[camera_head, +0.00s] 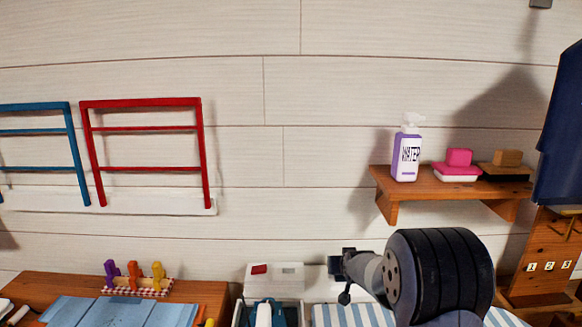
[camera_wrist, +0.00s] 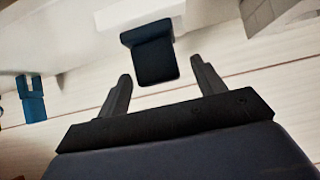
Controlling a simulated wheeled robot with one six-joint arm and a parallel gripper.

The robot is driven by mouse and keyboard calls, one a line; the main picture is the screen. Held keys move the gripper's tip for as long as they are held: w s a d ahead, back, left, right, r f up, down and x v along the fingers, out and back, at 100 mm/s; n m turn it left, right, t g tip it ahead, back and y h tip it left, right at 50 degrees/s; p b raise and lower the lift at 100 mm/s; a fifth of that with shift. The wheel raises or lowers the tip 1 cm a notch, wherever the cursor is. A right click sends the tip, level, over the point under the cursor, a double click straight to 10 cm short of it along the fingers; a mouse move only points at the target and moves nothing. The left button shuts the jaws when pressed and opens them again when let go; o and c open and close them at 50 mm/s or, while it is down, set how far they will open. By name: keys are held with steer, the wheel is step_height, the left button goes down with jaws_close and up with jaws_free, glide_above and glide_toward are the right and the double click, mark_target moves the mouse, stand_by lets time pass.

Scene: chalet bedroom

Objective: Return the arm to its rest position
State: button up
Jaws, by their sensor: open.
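My gripper (camera_wrist: 160,68) shows in the wrist view with its two dark fingers spread apart. A dark squared block (camera_wrist: 150,55) shows between and beyond the fingertips; I cannot tell whether it touches them, and no grip on it shows. In the head view my arm rises from the bottom right of centre. A small dark part shows at the left end of the arm, but the fingers cannot be made out there.
Red (camera_head: 140,102) and blue (camera_head: 35,107) racks hang at left. Below is a wooden table (camera_head: 45,285) with coloured pegs (camera_head: 134,276). Dark blue cloth (camera_head: 562,130) hangs far right.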

steer(key=x, duration=0.2)
steer(key=shift+w+f, duration=0.2)
step_height(320, 180, up, 8)
steer(key=p, duration=0.5)
steer(key=shift+r, duration=0.1)
